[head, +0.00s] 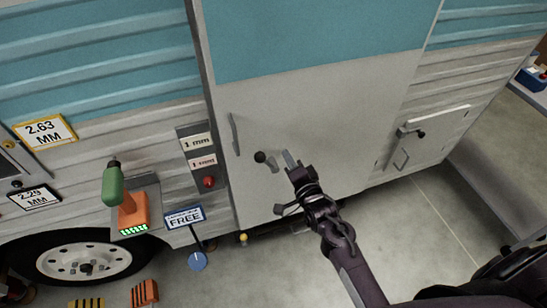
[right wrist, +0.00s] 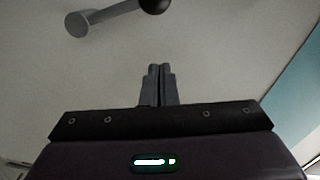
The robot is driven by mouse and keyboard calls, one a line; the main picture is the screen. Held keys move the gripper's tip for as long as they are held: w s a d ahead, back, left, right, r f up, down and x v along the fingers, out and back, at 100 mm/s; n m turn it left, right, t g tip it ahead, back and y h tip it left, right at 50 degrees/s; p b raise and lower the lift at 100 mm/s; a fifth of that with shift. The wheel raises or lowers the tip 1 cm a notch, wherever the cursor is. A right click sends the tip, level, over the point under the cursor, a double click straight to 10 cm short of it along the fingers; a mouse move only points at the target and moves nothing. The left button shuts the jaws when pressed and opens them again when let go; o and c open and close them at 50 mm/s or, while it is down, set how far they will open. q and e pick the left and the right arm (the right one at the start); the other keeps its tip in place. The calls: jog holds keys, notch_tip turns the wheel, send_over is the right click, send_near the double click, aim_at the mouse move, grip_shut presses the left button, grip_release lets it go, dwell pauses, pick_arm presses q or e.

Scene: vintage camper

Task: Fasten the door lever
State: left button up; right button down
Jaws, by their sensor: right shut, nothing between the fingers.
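The door lever (head: 273,167) is on the white lower part of the camper door (head: 300,115). It is a short grey arm with a black ball knob (head: 260,157) at its upper left end in the head view. My right gripper (head: 289,158) is shut and empty, just right of the lever and apart from it. In the right wrist view the lever (right wrist: 112,14) crosses the top edge, its round grey pivot end at left and its knob at right, partly cut off. The shut fingertips (right wrist: 158,70) are below it. My left gripper is not in view.
A grey door handle (head: 235,133) stands left of the lever. A panel with a red knob (head: 208,182), an orange and green tool (head: 128,200) and a "FREE" sign (head: 184,216) are further left. A small hatch (head: 425,135) is at right. Floor at lower right is clear.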

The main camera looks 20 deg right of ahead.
jog(key=shift+w+a+f+p, duration=0.25)
jog(key=shift+w+a, duration=0.1)
jog(key=shift+a, duration=0.3)
jog(key=shift+w+a+f+p, duration=0.1)
jog(key=shift+w+a+f, duration=0.1)
jog(key=shift+w+a, duration=0.3)
jog(key=shift+w+a+f+p, duration=0.2)
jog(key=shift+a+f, duration=0.05)
jog(key=shift+a, duration=0.5)
